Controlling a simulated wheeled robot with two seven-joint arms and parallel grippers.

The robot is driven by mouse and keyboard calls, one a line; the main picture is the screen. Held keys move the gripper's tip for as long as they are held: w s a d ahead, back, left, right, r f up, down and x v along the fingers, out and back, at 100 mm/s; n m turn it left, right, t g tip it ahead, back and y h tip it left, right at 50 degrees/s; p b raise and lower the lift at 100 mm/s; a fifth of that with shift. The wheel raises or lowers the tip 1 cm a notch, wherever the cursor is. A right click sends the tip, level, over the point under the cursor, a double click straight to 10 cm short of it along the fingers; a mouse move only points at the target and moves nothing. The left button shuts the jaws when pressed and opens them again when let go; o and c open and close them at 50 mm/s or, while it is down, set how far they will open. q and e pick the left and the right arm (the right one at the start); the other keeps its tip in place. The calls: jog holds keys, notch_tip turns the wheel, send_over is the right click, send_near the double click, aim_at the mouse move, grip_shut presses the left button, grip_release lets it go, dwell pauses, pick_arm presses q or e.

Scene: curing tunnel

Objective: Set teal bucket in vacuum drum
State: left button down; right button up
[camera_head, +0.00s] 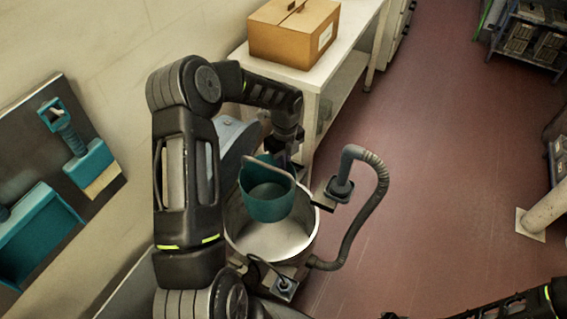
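The teal bucket (267,204) has a grey handle standing up over its open top. It is roughly upright and appears over the open mouth of the vacuum drum (262,243), a round metal vessel with a pale inside. Part of the drum's floor shows below the bucket. My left gripper (282,160) is at the bucket's far rim and seems shut on it; the fingertips are mostly hidden by the bucket.
A grey hose (369,212) with a nozzle stands at the drum's right side. A cardboard box (293,34) sits on a white bench (343,58) behind. Teal tools (88,160) hang on a wall board at left. The red floor (440,150) at right is mostly clear.

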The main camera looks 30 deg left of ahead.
pick_arm(q)
jog(key=shift+f+b, duration=1.45)
jog(key=shift+f, duration=0.85)
notch_tip(320, 180, down, 29)
jog(key=b, duration=1.9)
jog(key=shift+r+b, duration=0.2)
jog(key=shift+b, duration=0.1)
dwell(1.2)
jog(key=shift+f, duration=0.15)
dwell(0.9)
